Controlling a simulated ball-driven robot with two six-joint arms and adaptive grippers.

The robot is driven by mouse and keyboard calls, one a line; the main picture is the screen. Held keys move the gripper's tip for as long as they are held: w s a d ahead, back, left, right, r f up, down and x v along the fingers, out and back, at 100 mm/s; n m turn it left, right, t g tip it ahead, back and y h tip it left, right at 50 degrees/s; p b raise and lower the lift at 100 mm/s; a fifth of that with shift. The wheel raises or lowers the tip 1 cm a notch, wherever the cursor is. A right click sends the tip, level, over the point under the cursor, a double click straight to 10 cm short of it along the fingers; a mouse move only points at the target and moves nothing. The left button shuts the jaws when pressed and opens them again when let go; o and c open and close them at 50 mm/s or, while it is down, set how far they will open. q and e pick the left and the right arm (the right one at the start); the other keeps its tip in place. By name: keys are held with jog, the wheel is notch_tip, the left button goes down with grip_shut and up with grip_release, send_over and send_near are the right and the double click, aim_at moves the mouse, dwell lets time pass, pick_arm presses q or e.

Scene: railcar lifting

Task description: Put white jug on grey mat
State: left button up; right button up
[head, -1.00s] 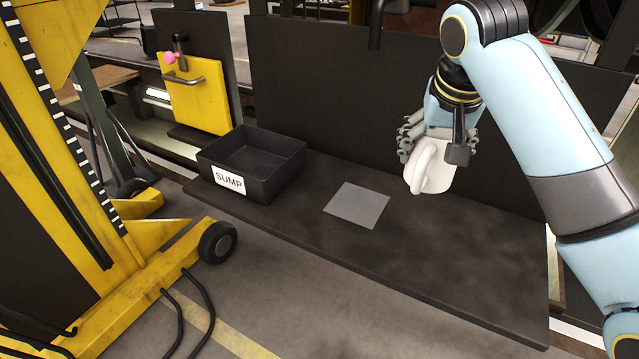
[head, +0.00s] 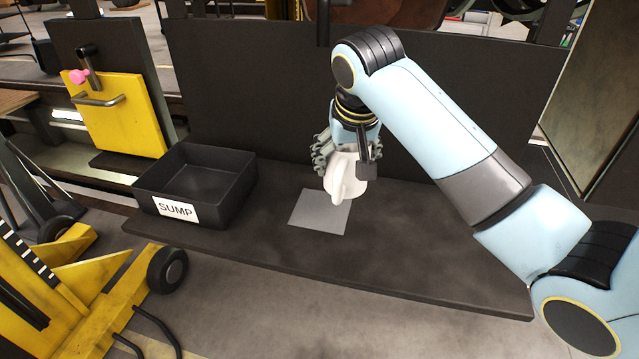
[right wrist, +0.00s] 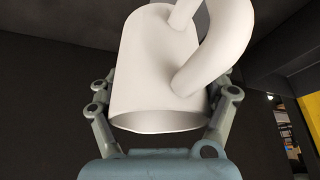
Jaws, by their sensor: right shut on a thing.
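The white jug (head: 343,178) is held in my right gripper (head: 345,158), with its handle towards the head camera. In the right wrist view the white jug (right wrist: 160,70) fills the space between the two fingers of my right gripper (right wrist: 160,115). The grey mat (head: 319,213) is a flat square on the dark bench. The jug overlaps the mat's upper right corner in the head view; it appears above the surface, but the exact gap cannot be told. My left gripper is not in view.
A black bin labelled SUMP (head: 176,209) stands left of the mat on the dark bench (head: 420,245). A dark upright panel (head: 250,90) rises behind. A yellow panel (head: 120,125) with a handle is at upper left. Yellow wheeled equipment (head: 75,290) stands at lower left.

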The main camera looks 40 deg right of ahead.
jog(key=w+a+f, duration=0.1)
jog(key=f, duration=0.1)
jog(key=w+a+f+p, duration=0.1)
jog(key=f, duration=0.1)
jog(key=w+a+f, duration=0.1)
jog(key=f, duration=0.1)
jog(key=shift+f, duration=0.1)
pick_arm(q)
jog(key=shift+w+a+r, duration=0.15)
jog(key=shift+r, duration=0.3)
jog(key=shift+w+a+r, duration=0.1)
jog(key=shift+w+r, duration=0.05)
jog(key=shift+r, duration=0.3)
pick_arm(e)
jog(key=shift+f, duration=0.25)
jog(key=o, duration=1.2)
jog(key=shift+f, duration=0.1)
